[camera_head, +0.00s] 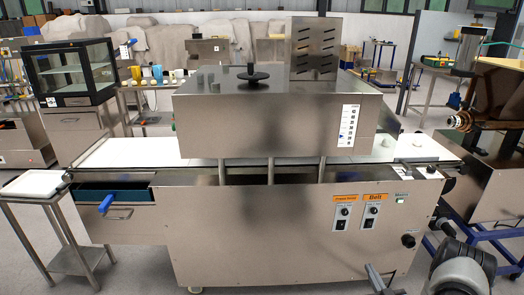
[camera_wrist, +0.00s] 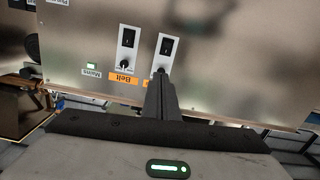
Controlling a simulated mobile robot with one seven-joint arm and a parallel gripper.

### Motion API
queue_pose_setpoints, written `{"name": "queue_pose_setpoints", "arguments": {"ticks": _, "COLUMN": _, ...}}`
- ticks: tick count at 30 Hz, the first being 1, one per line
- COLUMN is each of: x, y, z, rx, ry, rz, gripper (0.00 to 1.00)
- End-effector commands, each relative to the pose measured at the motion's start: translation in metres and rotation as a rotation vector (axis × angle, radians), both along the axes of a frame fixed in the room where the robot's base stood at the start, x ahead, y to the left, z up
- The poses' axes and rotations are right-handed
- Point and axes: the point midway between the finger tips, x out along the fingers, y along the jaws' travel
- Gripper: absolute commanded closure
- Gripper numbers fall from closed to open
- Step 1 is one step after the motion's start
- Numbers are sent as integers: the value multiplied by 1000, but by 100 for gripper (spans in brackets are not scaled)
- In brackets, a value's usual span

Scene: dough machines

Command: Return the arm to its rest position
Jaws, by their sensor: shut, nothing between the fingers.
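My gripper (camera_head: 371,268) is at the bottom right of the head view, in front of the steel dough machine's (camera_head: 260,235) lower front panel. My arm's grey wrist shows beside it. In the wrist view, which is turned upside down, the fingers of my gripper (camera_wrist: 161,74) are pressed together with nothing between them. Their tips overlap the lower edge of one switch plate (camera_wrist: 167,50) in the picture. I cannot tell whether they touch it. The other switch plate (camera_wrist: 128,48), the orange Belt label (camera_wrist: 123,78) and the lit green Mains switch (camera_wrist: 91,67) are beside it.
A white belt (camera_head: 125,152) runs through the machine. A side table (camera_head: 40,184) stands at the left and a blue-handled drawer (camera_head: 118,207) is under the belt. Dark machinery on a blue frame (camera_head: 490,233) stands at the right. Floor is clear at the lower left.

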Motion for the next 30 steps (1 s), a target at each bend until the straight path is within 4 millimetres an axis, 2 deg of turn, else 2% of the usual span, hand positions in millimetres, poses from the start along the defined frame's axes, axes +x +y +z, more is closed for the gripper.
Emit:
{"name": "queue_pose_setpoints", "arguments": {"ticks": 1, "x": 15, "y": -4, "z": 16, "rx": -24, "ry": 19, "rz": 4, "gripper": 100}}
{"name": "queue_pose_setpoints", "arguments": {"ticks": 5, "x": 46, "y": -11, "z": 54, "rx": -78, "ry": 98, "rz": -4, "gripper": 100}}
{"name": "queue_pose_setpoints", "arguments": {"ticks": 8, "x": 70, "y": -13, "z": 94, "rx": -123, "ry": 169, "rz": -16, "gripper": 100}}
{"name": "queue_pose_setpoints", "arguments": {"ticks": 9, "x": 79, "y": -12, "z": 113, "rx": -141, "ry": 200, "rz": -26, "gripper": 100}}
{"name": "queue_pose_setpoints", "arguments": {"ticks": 12, "x": 93, "y": -7, "z": 163, "rx": -179, "ry": 281, "rz": -53, "gripper": 100}}
{"name": "queue_pose_setpoints", "arguments": {"ticks": 16, "x": 95, "y": 7, "z": 229, "rx": -208, "ry": 377, "rz": -96, "gripper": 100}}
{"name": "queue_pose_setpoints", "arguments": {"ticks": 20, "x": 80, "y": 30, "z": 292, "rx": -215, "ry": 466, "rz": -138, "gripper": 100}}
{"name": "queue_pose_setpoints", "arguments": {"ticks": 23, "x": 56, "y": 53, "z": 335, "rx": -205, "ry": 531, "rz": -168, "gripper": 100}}
{"name": "queue_pose_setpoints", "arguments": {"ticks": 26, "x": 22, "y": 78, "z": 373, "rx": -185, "ry": 594, "rz": -190, "gripper": 100}}
{"name": "queue_pose_setpoints", "arguments": {"ticks": 30, "x": -38, "y": 117, "z": 414, "rx": -140, "ry": 683, "rz": -207, "gripper": 100}}
